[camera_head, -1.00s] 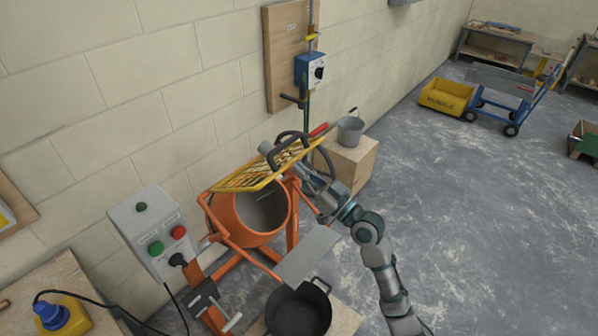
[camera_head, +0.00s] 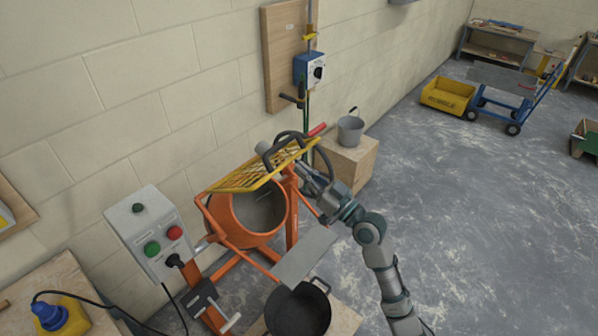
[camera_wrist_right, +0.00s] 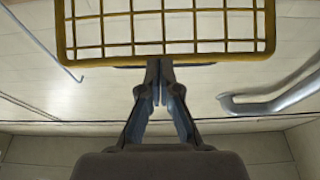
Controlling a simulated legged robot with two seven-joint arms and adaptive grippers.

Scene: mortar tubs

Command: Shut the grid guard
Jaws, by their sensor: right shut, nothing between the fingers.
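The grid guard (camera_head: 242,179) is a yellow mesh frame, tilted up over the mouth of the orange mixer drum (camera_head: 240,222), with the opening partly uncovered. My right gripper (camera_head: 301,168) is at the right-hand end of the guard, among dark curved parts that partly hide its fingers. In the right wrist view, the shut, empty fingers (camera_wrist_right: 160,72) point at the near bar of the yellow guard (camera_wrist_right: 165,52). Their tips are at or just under that bar; I cannot tell whether they touch. My left gripper is not in view.
A control box (camera_head: 150,235) with green and red buttons stands left of the drum. A black bucket (camera_head: 298,312) is below it. A grey pail (camera_head: 350,130) sits on a wooden box (camera_head: 347,163) behind my right arm.

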